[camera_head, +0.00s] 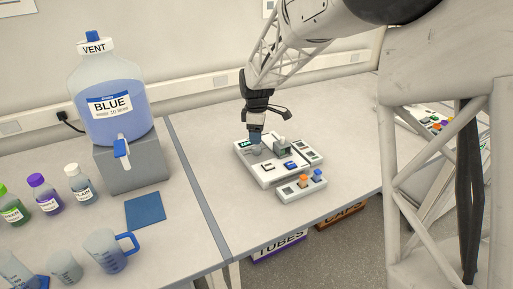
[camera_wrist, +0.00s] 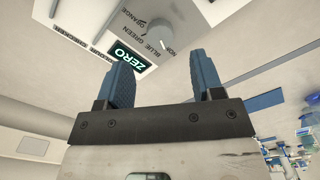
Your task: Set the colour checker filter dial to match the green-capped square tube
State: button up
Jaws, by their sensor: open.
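The colour checker (camera_head: 266,180) is a pale flat device on the right-hand table. I cannot tell which label the dial points to. A dark display (camera_wrist: 132,57) beside it reads ZERO in green. My gripper (camera_wrist: 160,70) is open, with two blue fingers apart and nothing between them. In the head view my gripper (camera_head: 256,136) is low over the checker's back left part. I cannot make out the green-capped square tube.
A small block (camera_head: 292,194) with orange and blue pieces stands in front of the checker. A large BLUE vent bottle (camera_head: 112,85), small bottles and a blue-handled jug (camera_head: 104,254) stand on the left. Small coloured items (camera_head: 437,124) lie far right. Table right of the checker is clear.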

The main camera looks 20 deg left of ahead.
aim_at(256, 148)
jog(key=shift+f, duration=3.05)
jog(key=c, duration=0.9)
